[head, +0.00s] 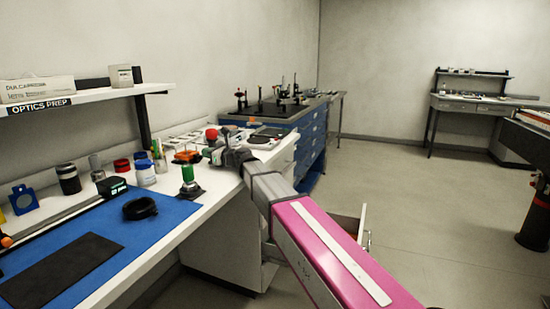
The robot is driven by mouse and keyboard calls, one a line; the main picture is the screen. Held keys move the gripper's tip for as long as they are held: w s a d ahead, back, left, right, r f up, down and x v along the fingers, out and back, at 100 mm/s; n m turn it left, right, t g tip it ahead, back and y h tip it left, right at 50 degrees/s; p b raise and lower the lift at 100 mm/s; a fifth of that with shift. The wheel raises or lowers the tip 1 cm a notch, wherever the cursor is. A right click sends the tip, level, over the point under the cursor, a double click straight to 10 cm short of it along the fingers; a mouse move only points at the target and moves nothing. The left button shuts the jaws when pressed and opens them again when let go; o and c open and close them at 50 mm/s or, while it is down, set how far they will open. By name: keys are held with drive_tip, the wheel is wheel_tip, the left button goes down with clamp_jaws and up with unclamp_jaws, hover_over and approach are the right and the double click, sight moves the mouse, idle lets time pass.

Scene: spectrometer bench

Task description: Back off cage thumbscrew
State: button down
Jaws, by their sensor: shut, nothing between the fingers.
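My gripper (208,153) reaches over the white bench from the right. Its fingers are small at this distance; they look closed, with nothing seen between them. Just left of the fingers stands an upright green piece (188,173) on a dark base, with an orange cross-shaped top (187,156). The fingertips are about level with the orange top; I cannot tell whether they touch it. No cage thumbscrew can be made out for certain at this size. My wrist and arm hide part of the bench behind.
A blue mat (150,222) holds a black ring (140,208) and a black pad (60,270). Jars, a white bottle (145,172) and a blue holder (23,199) line the bench's back. A shelf (90,95) overhangs it. An open drawer (350,225) juts out below my arm.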

drive_tip(key=shift+s+a+n+g, duration=0.15)
drive_tip(key=shift+s+a+g, duration=0.05)
drive_tip(key=shift+a, duration=0.3)
drive_tip(key=shift+s+a+n+g, duration=0.15)
drive_tip(key=shift+a+g, duration=0.05)
drive_tip(key=shift+a, duration=0.25)
drive_tip(key=shift+r, duration=0.35)
drive_tip(key=shift+s+d, duration=0.6)
drive_tip(key=shift+d, duration=0.05)
drive_tip(key=v, duration=0.4)
drive_tip(key=shift+f, duration=0.15)
drive_tip(key=shift+d, duration=0.4)
drive_tip(key=shift+d, duration=0.15)
